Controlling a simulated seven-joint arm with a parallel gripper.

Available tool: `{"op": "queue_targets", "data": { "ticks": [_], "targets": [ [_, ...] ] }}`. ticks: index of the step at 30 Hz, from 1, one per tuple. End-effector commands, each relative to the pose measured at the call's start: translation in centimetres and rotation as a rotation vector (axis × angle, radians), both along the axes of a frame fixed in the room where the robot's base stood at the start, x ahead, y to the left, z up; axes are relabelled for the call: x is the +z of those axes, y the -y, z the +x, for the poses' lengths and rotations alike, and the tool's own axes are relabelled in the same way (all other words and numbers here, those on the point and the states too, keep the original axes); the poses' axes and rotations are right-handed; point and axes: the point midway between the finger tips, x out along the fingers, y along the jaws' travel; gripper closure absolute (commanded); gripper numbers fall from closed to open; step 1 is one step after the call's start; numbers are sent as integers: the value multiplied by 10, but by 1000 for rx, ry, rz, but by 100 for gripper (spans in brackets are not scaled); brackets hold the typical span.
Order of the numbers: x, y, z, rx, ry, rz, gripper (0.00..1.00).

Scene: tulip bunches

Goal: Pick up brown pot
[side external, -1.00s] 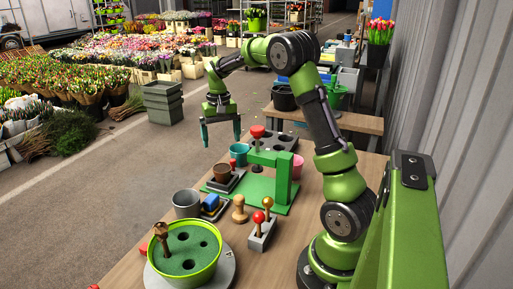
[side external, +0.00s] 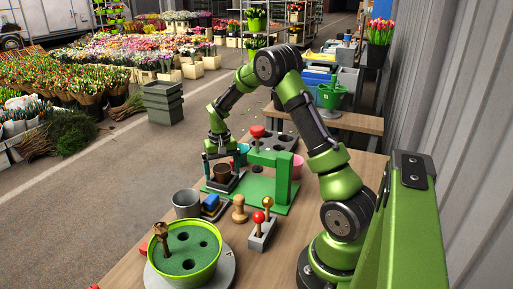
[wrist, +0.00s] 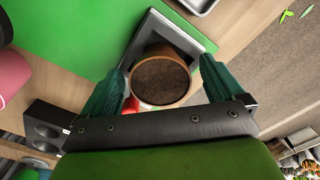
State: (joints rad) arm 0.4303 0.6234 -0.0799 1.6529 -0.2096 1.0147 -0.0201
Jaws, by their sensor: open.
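The brown pot (wrist: 158,78) is round, filled with dark soil, and stands in a dark square tray (wrist: 199,41) in the wrist view. It also shows in the side view (side external: 222,172), on the tray at the left edge of the green mat. My gripper (wrist: 160,88) is open, with one teal finger on each side of the pot. In the side view my gripper (side external: 222,164) reaches down to the pot, its fingers beside the rim. Whether the fingers touch the pot cannot be told.
A green stand with a red knob (side external: 257,131) rises close to the right of the gripper. A grey pot (side external: 187,203), a wooden peg (side external: 239,209) and a lime-green pot (side external: 187,254) stand nearer the camera. A pink pot (side external: 297,166) is behind the stand.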

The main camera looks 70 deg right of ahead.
Motion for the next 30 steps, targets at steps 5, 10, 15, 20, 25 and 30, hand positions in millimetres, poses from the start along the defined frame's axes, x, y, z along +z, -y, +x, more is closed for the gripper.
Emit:
{"op": "queue_targets", "data": {
  "ticks": [5,10,15,20,25,30],
  "targets": [
    [0,0,0,0,0,0,13],
    [1,0,0,0,1,-1,39],
    [1,0,0,0,1,-1,65],
    [1,0,0,1,1,-1,67],
    [9,1,1,1,4,-3,67],
    [39,1,1,1,6,-4,67]
  ]
}}
